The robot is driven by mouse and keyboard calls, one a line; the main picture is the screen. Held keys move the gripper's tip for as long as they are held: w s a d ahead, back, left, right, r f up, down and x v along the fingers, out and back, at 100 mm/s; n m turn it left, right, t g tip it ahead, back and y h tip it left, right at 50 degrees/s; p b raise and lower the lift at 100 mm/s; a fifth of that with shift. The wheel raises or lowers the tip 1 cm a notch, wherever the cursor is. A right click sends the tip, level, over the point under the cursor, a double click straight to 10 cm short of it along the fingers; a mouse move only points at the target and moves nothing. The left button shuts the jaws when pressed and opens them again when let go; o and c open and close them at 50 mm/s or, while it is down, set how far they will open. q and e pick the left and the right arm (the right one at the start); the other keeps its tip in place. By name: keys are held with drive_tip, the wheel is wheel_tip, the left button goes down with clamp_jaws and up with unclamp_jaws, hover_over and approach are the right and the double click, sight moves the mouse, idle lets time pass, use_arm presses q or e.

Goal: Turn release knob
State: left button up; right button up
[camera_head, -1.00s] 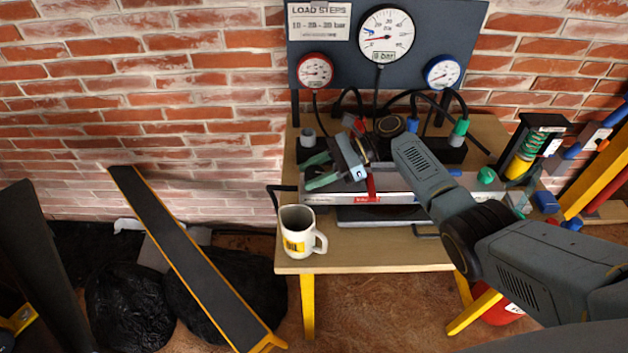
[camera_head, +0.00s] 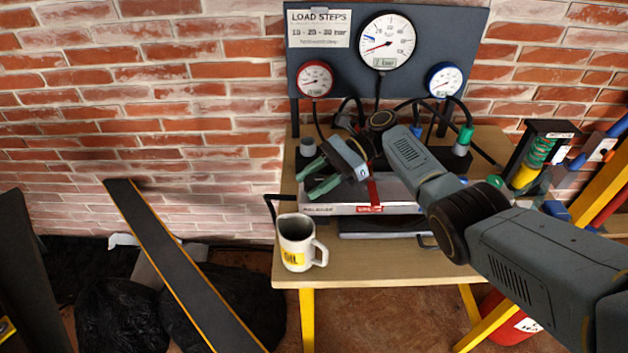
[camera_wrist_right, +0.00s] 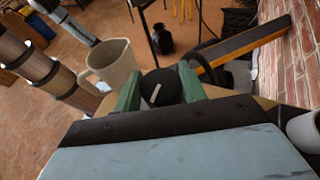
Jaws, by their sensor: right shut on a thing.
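The release knob (camera_wrist_right: 159,88) is round and black with a white pointer line, and it shows in the right wrist view. My right gripper (camera_head: 314,178) has its green fingers on either side of the knob and is shut on it. In the head view the gripper is over the left end of the bench unit, by the "RELEASE" label (camera_head: 318,209), and the knob is mostly hidden there. The large white gauge (camera_head: 387,41) above has its red needle low on the scale. My left gripper is not in view.
A white mug (camera_head: 295,243) stands at the table's (camera_head: 350,272) front left corner, close to my right gripper. A red gauge (camera_head: 315,78) and a blue gauge (camera_head: 444,80) hang on the dark panel. Hoses run behind the unit. A dark sloping beam (camera_head: 185,265) is left of the table.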

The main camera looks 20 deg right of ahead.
sight(318, 179)
drive_tip(key=o, duration=1)
drive_tip(key=shift+f, duration=0.1)
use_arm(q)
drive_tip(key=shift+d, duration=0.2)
use_arm(e)
drive_tip(key=shift+w+d+r, duration=0.15)
drive_tip(key=shift+d+r, duration=0.05)
drive_tip(key=shift+d, duration=0.25)
drive_tip(key=b+v, duration=0.1)
drive_tip(key=v, duration=0.4)
drive_tip(key=b+v, duration=0.5)
drive_tip(key=v, duration=0.2)
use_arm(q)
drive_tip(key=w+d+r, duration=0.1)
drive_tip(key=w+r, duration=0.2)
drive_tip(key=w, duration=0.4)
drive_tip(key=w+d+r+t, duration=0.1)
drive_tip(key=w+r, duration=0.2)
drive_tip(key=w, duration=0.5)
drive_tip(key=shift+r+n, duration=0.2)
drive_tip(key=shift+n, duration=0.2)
use_arm(e)
drive_tip(key=shift+d+r, duration=0.15)
